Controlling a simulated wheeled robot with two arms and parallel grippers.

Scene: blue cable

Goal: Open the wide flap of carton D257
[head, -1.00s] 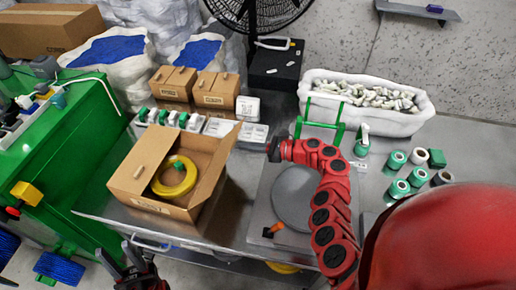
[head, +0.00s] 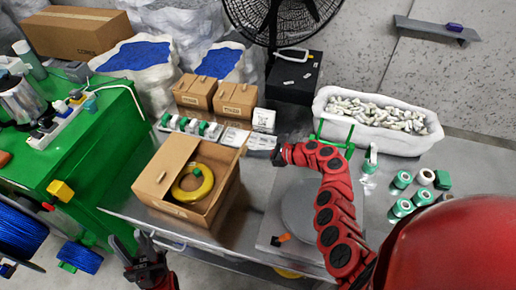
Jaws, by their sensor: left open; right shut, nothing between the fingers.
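A brown carton (head: 216,207) stands on the grey metal bench with a yellow coil (head: 193,183) visible inside. Its label is too small to read, so I cannot confirm it is D257. A flap (head: 166,165) with a pale tab lies over its left part; the right part is open, with a raised edge at the far right. My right gripper (head: 275,156) is shut and empty, just right of the carton's far right corner; whether it touches is unclear. My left gripper (head: 138,250) is open and empty, in front of the bench, left of and below the carton.
Two small closed cartons (head: 194,91) and a row of white and green parts (head: 190,126) stand behind. A white bin (head: 375,124) and green rolls (head: 402,180) are at right. A round grey plate (head: 300,208) lies under my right arm. A green cabinet (head: 95,150) stands left.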

